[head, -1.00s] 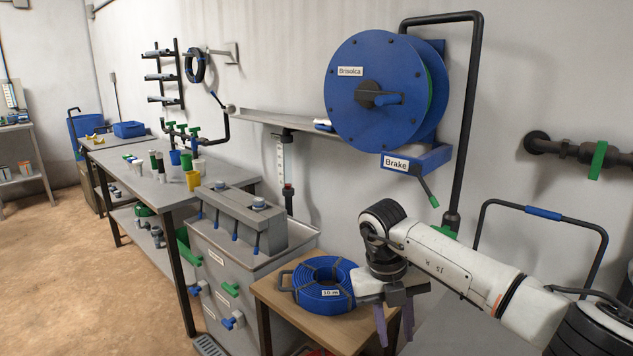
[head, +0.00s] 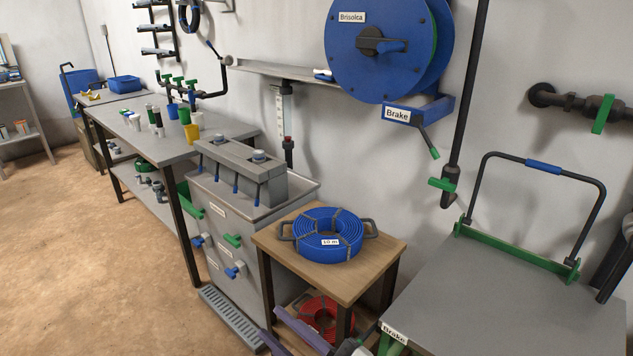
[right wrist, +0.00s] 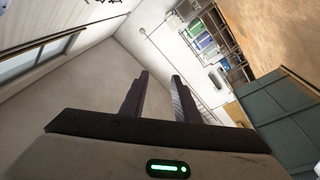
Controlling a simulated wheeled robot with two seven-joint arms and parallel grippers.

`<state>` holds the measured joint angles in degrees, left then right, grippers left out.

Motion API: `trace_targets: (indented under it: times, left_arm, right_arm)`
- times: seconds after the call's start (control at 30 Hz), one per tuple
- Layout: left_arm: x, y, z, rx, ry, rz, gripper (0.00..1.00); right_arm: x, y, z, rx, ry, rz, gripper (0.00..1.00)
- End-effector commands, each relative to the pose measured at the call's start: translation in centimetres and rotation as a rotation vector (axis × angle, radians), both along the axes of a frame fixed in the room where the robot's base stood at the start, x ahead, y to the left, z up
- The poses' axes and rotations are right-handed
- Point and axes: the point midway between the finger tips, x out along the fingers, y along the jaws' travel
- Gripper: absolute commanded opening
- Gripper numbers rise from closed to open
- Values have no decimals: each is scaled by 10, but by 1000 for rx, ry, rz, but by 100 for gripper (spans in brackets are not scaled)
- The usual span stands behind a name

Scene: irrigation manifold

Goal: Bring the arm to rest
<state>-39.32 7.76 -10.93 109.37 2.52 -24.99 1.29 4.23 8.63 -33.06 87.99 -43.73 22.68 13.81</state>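My right gripper (head: 270,322) shows at the bottom edge of the head view, low in front of the small wooden table. Its two purple fingers are apart with nothing between them. In the right wrist view the fingers of the same gripper (right wrist: 159,78) also stand apart and empty, with wall and shelving beyond. Most of my right arm is outside the head view. My left gripper is not in view.
A blue hose coil (head: 328,236) lies on the small wooden table (head: 379,246), with a red coil (head: 318,314) below. A grey cart (head: 510,295) with a green-based handle stands at right. The blue reel (head: 375,60) is on the wall. Floor at left is clear.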

Motion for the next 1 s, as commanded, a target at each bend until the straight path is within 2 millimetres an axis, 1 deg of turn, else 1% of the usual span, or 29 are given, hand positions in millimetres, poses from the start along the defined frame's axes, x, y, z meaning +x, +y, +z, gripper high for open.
trace_targets:
  times: [0.03, 0.07, 0.1, 0.17, 0.2, 0.27, 0.3, 0.37, 0.4, 0.5, 0.6, 0.63, 0.73, 1.0]
  left_arm:
    - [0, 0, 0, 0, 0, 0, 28]
    - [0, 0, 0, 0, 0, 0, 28]
    - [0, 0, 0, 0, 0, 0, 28]
    - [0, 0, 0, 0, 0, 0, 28]
    - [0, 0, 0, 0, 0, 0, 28]
    - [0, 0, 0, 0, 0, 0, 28]
    - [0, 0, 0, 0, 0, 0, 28]
    - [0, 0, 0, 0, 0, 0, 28]
    - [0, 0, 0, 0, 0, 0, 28]
    - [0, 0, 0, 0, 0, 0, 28]
    - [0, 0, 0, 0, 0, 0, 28]
    - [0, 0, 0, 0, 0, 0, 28]
    - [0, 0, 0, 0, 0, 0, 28]
    - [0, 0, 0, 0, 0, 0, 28]
  right_arm:
    - [-2, -30, -24, 52, 131, -118, 28]
    - [-3, -48, -39, 75, 205, -185, 28]
    - [-7, -71, -59, 103, 304, -268, 28]
    - [-19, -103, -90, 131, 444, -376, 28]
    - [-31, -122, -111, 145, 536, -440, 28]
    - [-53, -149, -142, 160, 672, -526, 28]
    - [-69, -165, -160, 166, 756, -576, 28]
    - [-96, -184, -185, 172, 878, -639, 28]
    - [-114, -195, -198, 175, 950, -673, 28]
    - [-154, -214, -223, 176, 1097, -734, 28]
    - [-181, -224, -236, 177, 1192, -767, 28]
    - [-186, -225, -239, 178, 1211, -773, 28]
    - [-195, -228, -242, 177, 1241, -782, 28]
    - [-195, -228, -242, 177, 1241, -782, 28]
